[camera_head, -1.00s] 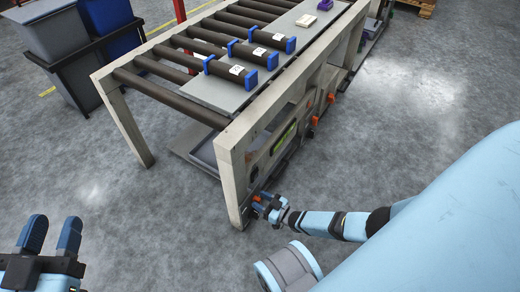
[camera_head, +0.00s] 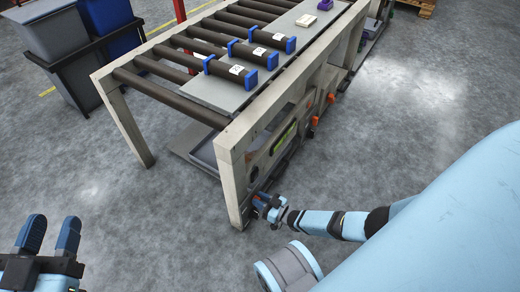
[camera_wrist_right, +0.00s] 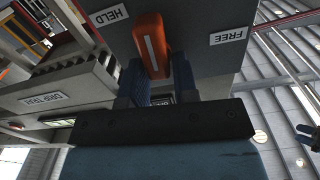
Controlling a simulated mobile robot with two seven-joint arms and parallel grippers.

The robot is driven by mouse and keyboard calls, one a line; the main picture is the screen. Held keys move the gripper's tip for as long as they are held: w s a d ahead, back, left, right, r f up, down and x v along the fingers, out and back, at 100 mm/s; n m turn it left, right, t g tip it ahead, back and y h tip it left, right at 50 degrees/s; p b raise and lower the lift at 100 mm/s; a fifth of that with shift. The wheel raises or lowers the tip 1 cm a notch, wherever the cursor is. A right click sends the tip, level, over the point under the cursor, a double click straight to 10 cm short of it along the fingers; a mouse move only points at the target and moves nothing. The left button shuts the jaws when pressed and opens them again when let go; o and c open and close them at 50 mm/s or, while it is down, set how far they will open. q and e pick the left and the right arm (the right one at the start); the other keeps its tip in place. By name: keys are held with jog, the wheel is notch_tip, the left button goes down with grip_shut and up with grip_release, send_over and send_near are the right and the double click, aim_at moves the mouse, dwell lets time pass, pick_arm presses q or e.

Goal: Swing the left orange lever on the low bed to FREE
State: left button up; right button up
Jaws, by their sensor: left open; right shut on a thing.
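The orange lever (camera_wrist_right: 149,45) shows in the right wrist view on a dark plate, between an upside-down HELD label (camera_wrist_right: 108,15) on the left and FREE label (camera_wrist_right: 229,36) on the right. Its upper end in the picture is somewhat nearer HELD. My right gripper (camera_wrist_right: 159,78) is shut on the lever, one blue finger on each side. In the head view my right gripper (camera_head: 267,205) is low at the near corner of the roller bed (camera_head: 232,152) and hides the lever. My left gripper (camera_head: 50,236) is open and empty at the lower left, away from the bed.
Other orange handles (camera_head: 315,121) are farther along the bed's side. Several blue-ended rollers (camera_head: 238,72) lie on a grey plate on top. Grey and blue bins (camera_head: 62,45) stand at the back left. The floor right of the bed is clear.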

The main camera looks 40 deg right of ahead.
jog(key=m, duration=0.4)
jog(key=shift+d+f, duration=0.1)
jog(key=shift+d, duration=0.05)
jog(key=m, duration=0.4)
jog(key=shift+w+d+f+m, duration=0.1)
jog(key=shift+d+m, duration=0.1)
jog(key=shift+m, duration=0.1)
jog(key=m, duration=0.6)
jog(key=shift+d+f+m, duration=0.1)
jog(key=shift+f+m, duration=0.2)
jog(key=shift+m, duration=0.8)
jog(key=o, duration=0.8)
